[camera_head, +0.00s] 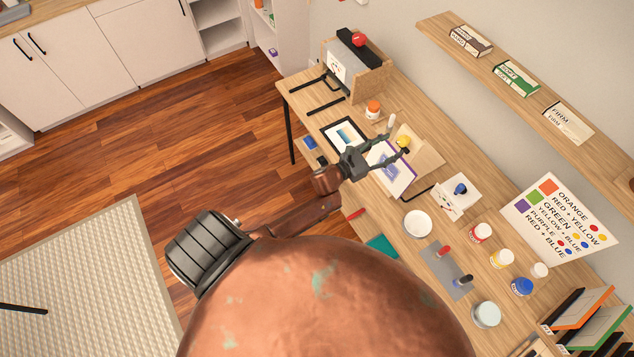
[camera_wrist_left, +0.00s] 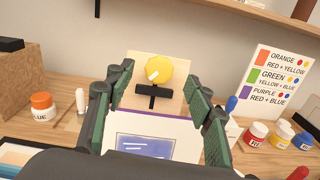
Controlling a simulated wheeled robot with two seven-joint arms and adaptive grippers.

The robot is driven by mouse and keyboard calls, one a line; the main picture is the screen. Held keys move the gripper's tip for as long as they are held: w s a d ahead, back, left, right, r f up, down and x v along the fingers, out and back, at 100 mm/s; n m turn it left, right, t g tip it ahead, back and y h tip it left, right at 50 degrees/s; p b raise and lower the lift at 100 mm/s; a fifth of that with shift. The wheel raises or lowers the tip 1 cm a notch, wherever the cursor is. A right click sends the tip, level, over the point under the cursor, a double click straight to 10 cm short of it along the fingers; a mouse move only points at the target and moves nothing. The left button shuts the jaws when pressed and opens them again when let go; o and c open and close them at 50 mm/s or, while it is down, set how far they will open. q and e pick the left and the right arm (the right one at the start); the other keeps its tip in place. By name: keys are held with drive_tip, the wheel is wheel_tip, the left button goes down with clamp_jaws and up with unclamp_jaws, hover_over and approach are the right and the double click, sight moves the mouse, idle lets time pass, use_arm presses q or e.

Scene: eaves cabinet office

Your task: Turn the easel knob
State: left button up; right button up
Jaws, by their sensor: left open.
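The easel knob (camera_head: 404,141) is a round yellow knob with a white mark, on a black bracket at the top of the small wooden easel (camera_head: 426,155). In the left wrist view the knob (camera_wrist_left: 163,66) shows between the fingers, near the middle. A purple-edged sheet with a blue picture (camera_wrist_left: 145,146) leans below it. My left gripper (camera_head: 391,149) is open, with its fingers reaching toward the knob. In the left wrist view the fingers of my left gripper (camera_wrist_left: 162,74) stand apart on either side of the knob, with visible gaps. My right gripper is not in view.
An orange-capped glue bottle (camera_head: 373,109) and a framed picture (camera_head: 345,134) stand left of the easel. A white bowl (camera_head: 418,224), several paint jars and a colour chart (camera_head: 560,222) are to the right. A shelf (camera_head: 450,33) runs along the wall.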

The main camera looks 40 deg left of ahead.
use_arm(q)
drive_tip(key=s+a+f+n+g+y, duration=0.4)
drive_tip(key=s+a+n, duration=0.3)
drive_tip(key=s+n, duration=0.4)
drive_tip(key=s+a+f+n+g+y, duration=0.3)
drive_tip(key=s+a+f+n, duration=0.3)
drive_tip(key=n, duration=1.2)
drive_tip(key=shift+s+a+n+g+y, duration=0.35)
drive_tip(key=shift+s+a+y, duration=0.25)
drive_tip(key=shift+s, duration=1.8)
drive_tip(key=n+t+h+b, duration=0.6)
drive_tip(key=t+h+b, duration=0.2)
approach(400, 143)
drive_tip(key=w, duration=0.3)
drive_tip(key=p+x, duration=0.1)
drive_tip(key=x, duration=0.2)
drive_tip(key=d+x, duration=0.1)
drive_tip(key=x, duration=0.3)
drive_tip(key=shift+s+p, duration=0.1)
drive_tip(key=shift+p, duration=0.3)
